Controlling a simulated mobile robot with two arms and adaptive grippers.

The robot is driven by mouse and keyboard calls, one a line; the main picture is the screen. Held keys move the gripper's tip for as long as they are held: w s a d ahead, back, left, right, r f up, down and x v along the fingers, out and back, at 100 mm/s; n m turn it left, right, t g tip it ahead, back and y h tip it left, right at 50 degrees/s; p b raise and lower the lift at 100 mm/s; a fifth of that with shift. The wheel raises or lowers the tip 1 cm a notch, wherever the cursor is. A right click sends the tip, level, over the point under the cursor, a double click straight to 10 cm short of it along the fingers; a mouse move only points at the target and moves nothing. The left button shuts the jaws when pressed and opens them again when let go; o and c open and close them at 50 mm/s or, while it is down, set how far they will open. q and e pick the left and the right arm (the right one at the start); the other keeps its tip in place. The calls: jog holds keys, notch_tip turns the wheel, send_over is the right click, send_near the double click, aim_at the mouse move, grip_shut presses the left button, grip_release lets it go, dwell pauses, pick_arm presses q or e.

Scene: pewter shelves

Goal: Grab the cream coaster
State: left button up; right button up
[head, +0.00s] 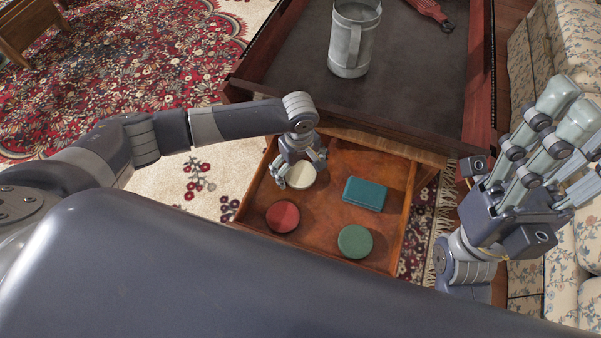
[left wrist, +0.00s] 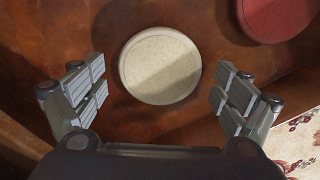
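The cream coaster (head: 301,177) is a round disc lying in the open wooden drawer, near its upper left part in the head view. In the left wrist view the cream coaster (left wrist: 160,66) lies flat and whole, just ahead of the fingers. My left gripper (head: 300,176) is above the coaster, with its fingers spread apart. In the left wrist view the left gripper's fingers (left wrist: 155,97) stand open on either side, with nothing between them. My right gripper (head: 545,150) is raised at the right, away from the drawer, with its fingers apart and empty.
The drawer (head: 335,243) also holds a red disc (head: 283,216), a green disc (head: 355,241) and a teal box (head: 365,194). A metal tankard (head: 350,45) and a red-handled item (head: 428,10) are on the dark tabletop (head: 400,85) above. A floral sofa (head: 570,35) stands at the right.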

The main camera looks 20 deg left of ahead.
pick_arm(q)
jog(key=c, duration=0.8)
